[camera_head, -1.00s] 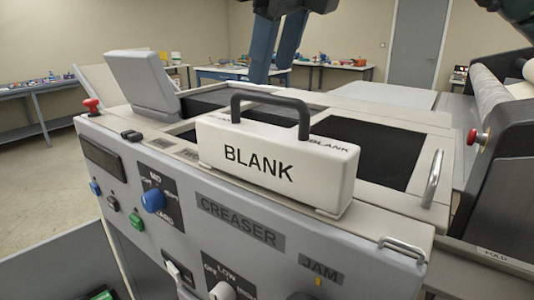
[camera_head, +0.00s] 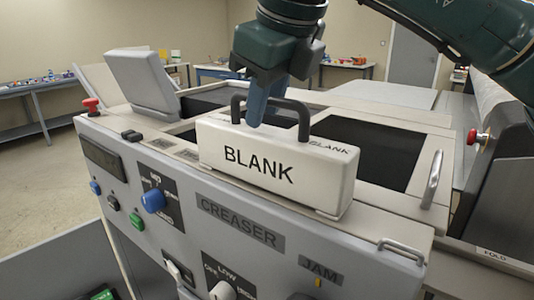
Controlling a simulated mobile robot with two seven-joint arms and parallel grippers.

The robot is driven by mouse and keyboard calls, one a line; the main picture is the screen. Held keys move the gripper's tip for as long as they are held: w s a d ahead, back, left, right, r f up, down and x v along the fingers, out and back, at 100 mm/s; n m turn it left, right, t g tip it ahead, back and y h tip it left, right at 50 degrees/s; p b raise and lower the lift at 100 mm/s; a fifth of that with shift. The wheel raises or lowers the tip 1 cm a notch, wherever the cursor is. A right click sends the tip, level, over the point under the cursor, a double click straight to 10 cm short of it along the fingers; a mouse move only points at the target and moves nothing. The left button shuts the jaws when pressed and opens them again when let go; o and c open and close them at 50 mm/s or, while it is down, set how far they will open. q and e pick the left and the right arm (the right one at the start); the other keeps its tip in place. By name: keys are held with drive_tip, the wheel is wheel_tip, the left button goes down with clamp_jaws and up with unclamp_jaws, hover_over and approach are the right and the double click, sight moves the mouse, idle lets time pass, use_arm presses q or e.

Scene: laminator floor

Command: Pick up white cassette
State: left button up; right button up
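The white cassette (camera_head: 275,172) is a box marked BLANK, with a dark arched handle (camera_head: 303,118) on top. It sits on the top of the creaser machine near its front edge. My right gripper (camera_head: 258,104) points down at the handle, its arm coming in from the upper right. One blue finger shows in front of the handle's bar, with its tip just above the cassette's top. The other finger is hidden, so whether it is closed on the handle is unclear. My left gripper is not in view.
The creaser's front panel (camera_head: 235,221) carries knobs and buttons. A dark opening (camera_head: 365,150) lies behind the cassette, and a metal handle (camera_head: 433,180) stands to its right. A grey raised screen (camera_head: 139,80) stands at the left. A dark machine with a red button (camera_head: 474,137) is at the right.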

clamp_jaws()
idle(1.1)
